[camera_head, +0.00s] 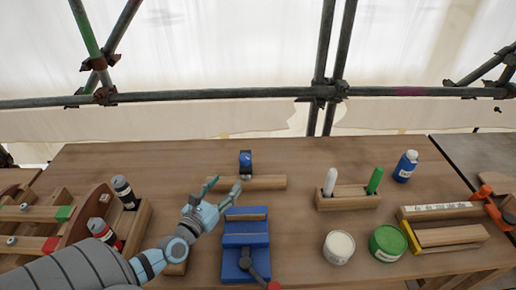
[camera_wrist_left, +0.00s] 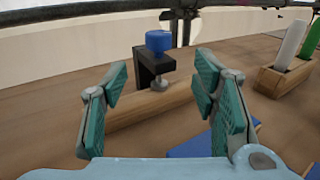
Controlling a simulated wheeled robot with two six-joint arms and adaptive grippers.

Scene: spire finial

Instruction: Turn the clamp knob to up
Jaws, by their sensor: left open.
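The clamp (camera_head: 246,163) is a black C-shaped bracket with a blue knob on top, fixed on a wooden strip (camera_head: 265,182) on the table. In the left wrist view the blue knob (camera_wrist_left: 159,41) sits at the top of the black clamp frame (camera_wrist_left: 144,66), with a grey screw pad below. My left gripper (camera_head: 226,188) is open and empty, in front of and to the left of the clamp in the head view. In the wrist view the clamp stands beyond and between its two teal-padded fingers (camera_wrist_left: 166,92), apart from them. My right gripper is not in view.
A blue vise (camera_head: 246,240) stands just right of my left gripper. To the right are a wooden marker holder (camera_head: 347,199), a white tin (camera_head: 339,247), a green tin (camera_head: 388,243) and a blue bottle (camera_head: 405,166). A bottle rack (camera_head: 137,222) stands left. Scaffold poles run behind the table.

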